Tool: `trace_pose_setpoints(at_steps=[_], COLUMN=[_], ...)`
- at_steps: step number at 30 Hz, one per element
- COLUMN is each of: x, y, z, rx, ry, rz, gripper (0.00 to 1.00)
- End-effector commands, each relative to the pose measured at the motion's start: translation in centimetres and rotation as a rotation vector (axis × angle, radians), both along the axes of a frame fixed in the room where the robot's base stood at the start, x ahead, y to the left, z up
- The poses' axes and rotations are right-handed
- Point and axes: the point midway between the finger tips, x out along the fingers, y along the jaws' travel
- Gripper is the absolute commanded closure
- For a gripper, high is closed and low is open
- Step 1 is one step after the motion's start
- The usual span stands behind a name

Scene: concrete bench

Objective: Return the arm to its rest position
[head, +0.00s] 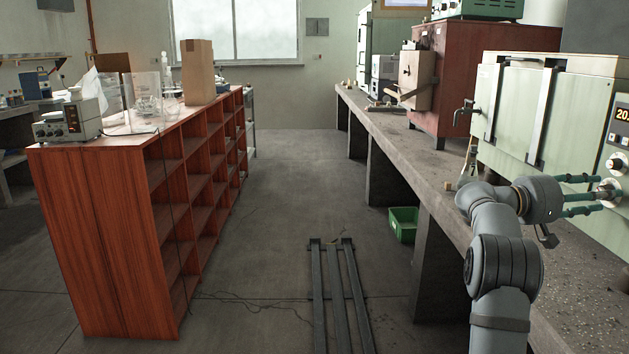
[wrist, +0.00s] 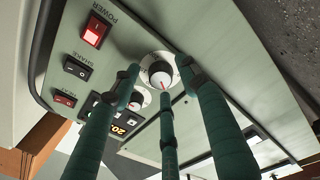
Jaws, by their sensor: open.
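My gripper (head: 590,194) is at the right of the head view, at the control panel of the pale green oven (head: 521,110). Its green fingers point at a round white knob (head: 609,192) on that panel. In the wrist view the spread fingers (wrist: 162,84) frame the knob (wrist: 160,74), with nothing held between them. I cannot tell whether a fingertip touches the knob. My grey arm bends above the bench edge.
The concrete bench (head: 375,128) runs along the right, with a dark red cabinet (head: 470,75) farther back. A small bottle (head: 470,163) stands near my arm. A green crate (head: 403,224) sits on the floor below.

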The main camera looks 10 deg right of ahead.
Motion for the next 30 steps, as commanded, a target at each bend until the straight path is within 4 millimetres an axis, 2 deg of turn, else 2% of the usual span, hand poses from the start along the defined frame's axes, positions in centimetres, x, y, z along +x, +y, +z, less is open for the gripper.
trace_pose_setpoints(at_steps=[6, 11, 25, 27, 30], x=[0.1, 0.4, 2.0, 1.3, 1.0], y=[0.4, 2.3, 12.1, 9.9, 7.8], z=[-0.1, -0.2, -0.7, -0.6, -0.5], rx=[-0.001, 0.0, 0.0, 0.0, -0.001], ry=[-0.004, -0.009, -0.011, -0.011, -0.01], rz=[-0.001, 0.001, -0.001, -0.011, -0.01], gripper=[0.56, 0.56, 0.56, 0.56, 0.56])
